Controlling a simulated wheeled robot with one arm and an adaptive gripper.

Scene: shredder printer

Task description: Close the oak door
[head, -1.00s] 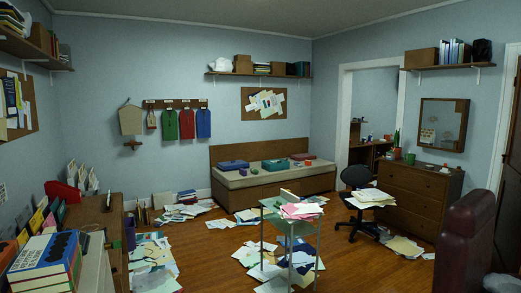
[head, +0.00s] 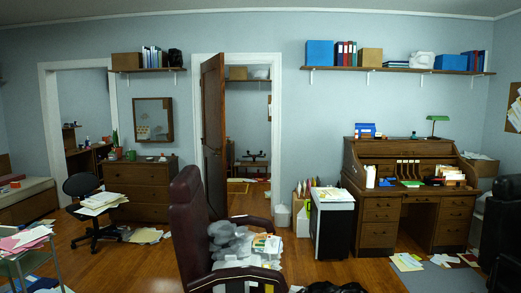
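The oak door (head: 213,135) is a tall brown panelled door in the head view, left of centre. It stands open, swung into this room from the left side of a white-framed doorway (head: 276,140). Through the opening I see another room with a shelf and a small table. The door's lower part is partly hidden behind a dark red leather armchair (head: 188,225). My gripper is not in view.
The armchair, heaped with grey and paper items, stands in front of the doorway. A swivel chair (head: 82,186) and dresser (head: 150,183) are at left. A shredder (head: 332,225) and roll-top desk (head: 377,225) are at right. Papers litter the wooden floor.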

